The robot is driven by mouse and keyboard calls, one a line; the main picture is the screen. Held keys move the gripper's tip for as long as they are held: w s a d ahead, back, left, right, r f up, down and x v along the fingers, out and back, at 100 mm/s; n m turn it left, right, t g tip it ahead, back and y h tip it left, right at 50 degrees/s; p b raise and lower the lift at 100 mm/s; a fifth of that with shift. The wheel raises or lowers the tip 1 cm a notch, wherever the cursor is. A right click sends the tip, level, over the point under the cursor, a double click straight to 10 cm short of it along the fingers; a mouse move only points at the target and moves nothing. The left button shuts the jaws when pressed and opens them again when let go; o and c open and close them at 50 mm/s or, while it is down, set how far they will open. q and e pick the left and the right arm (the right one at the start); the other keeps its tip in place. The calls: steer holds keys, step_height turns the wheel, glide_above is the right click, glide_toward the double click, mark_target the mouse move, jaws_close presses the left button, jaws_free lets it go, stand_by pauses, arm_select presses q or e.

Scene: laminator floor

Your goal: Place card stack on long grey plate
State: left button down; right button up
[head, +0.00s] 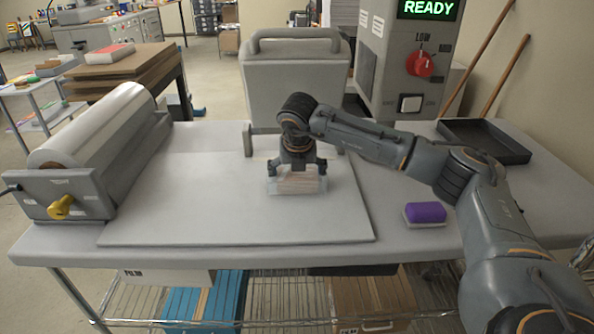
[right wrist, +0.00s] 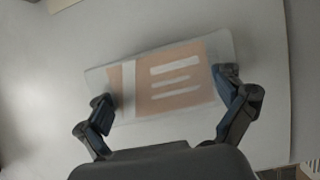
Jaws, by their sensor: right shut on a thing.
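The card stack (right wrist: 165,80) is a flat block with an orange and white printed face and a pale, clear-looking border. My right gripper (head: 297,172) is shut on the card stack (head: 296,183), with one finger at each short end in the right wrist view (right wrist: 168,92). The long grey plate (head: 200,215) lies flat on the table. The card stack is over its right half; I cannot tell whether it touches the plate or is just above it. My left gripper is not in view.
A roll machine (head: 95,130) with a yellow knob stands at the left. A grey handled panel (head: 292,85) stands behind the plate. A purple block (head: 426,211) on a pale pad and an empty black tray (head: 485,140) are at the right. The plate's left part is clear.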

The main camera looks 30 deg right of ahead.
steer(key=shift+f, duration=0.1)
steer(key=shift+a+f+b, duration=0.1)
steer(key=shift+f+b, duration=0.05)
steer(key=shift+b, duration=0.15)
steer(key=o, duration=1)
steer(key=shift+o, duration=0.2)
steer(key=shift+r+p, duration=0.35)
steer(key=shift+s+a+r+b, duration=0.1)
steer(key=shift+r+b, duration=0.2)
steer(key=b+v, duration=0.2)
steer(key=v, duration=0.9)
